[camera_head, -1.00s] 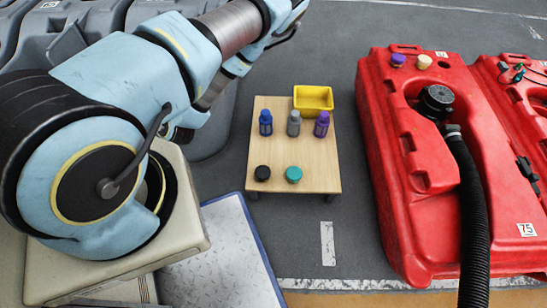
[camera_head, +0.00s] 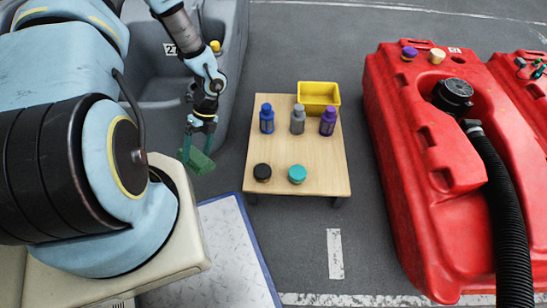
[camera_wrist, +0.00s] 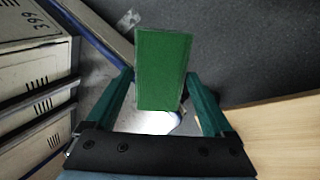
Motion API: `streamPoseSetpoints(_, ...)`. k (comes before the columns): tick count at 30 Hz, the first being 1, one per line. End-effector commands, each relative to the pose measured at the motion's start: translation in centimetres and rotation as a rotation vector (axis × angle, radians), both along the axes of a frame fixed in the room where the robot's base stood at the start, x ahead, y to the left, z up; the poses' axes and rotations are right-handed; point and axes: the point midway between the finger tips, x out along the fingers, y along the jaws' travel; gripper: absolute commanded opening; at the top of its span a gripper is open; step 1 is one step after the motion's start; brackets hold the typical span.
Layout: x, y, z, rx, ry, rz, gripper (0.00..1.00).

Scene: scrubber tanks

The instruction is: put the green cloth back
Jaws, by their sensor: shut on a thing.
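The green cloth (camera_head: 197,160) looks like a small folded block in the head view, held below my gripper (camera_head: 201,126) to the left of the low wooden table. In the wrist view the cloth (camera_wrist: 163,68) stands between the two green fingers of my gripper (camera_wrist: 160,90). My gripper is shut on it, and the cloth is in the air above the floor, clear of the table.
The wooden table (camera_head: 318,162) holds blue (camera_head: 267,118), grey (camera_head: 297,119) and purple (camera_head: 328,121) bottles, a black cap (camera_head: 262,172), a teal cap (camera_head: 297,174) and a yellow bin (camera_head: 318,97). A red tank (camera_head: 415,200) with a black hose (camera_head: 505,220) stands right. A grey tank (camera_head: 228,65) stands behind my arm.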

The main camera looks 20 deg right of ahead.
Motion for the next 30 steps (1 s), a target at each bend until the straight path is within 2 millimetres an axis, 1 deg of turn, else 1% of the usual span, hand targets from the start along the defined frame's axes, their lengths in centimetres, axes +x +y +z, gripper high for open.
streamPoseSetpoints(1, -0.3, -1.8, -1.4, -0.050, -0.021, 0.077, 0.42)
streamPoseSetpoints(8, -1.0, -9.9, -2.4, -0.197, -0.142, 0.336, 0.42)
streamPoseSetpoints(9, -1.0, -11.5, -2.4, -0.220, -0.166, 0.376, 0.42)
streamPoseSetpoints(11, -1.0, -13.9, -2.2, -0.250, -0.201, 0.433, 0.42)
streamPoseSetpoints(12, -1.0, -15.7, -2.0, -0.269, -0.226, 0.468, 0.42)
streamPoseSetpoints(15, -0.7, -19.3, -1.0, -0.306, -0.280, 0.544, 0.42)
streamPoseSetpoints(18, -0.4, -22.0, 0.0, -0.328, -0.319, 0.600, 0.42)
streamPoseSetpoints(21, -0.2, -23.9, 0.9, -0.342, -0.344, 0.634, 0.42)
streamPoseSetpoints(24, -0.1, -24.8, 1.3, -0.347, -0.355, 0.650, 0.42)
streamPoseSetpoints(26, -0.1, -25.0, 0.8, -0.347, -0.358, 0.655, 0.42)
streamPoseSetpoints(30, -0.1, -25.0, -1.9, -0.346, -0.358, 0.657, 0.42)
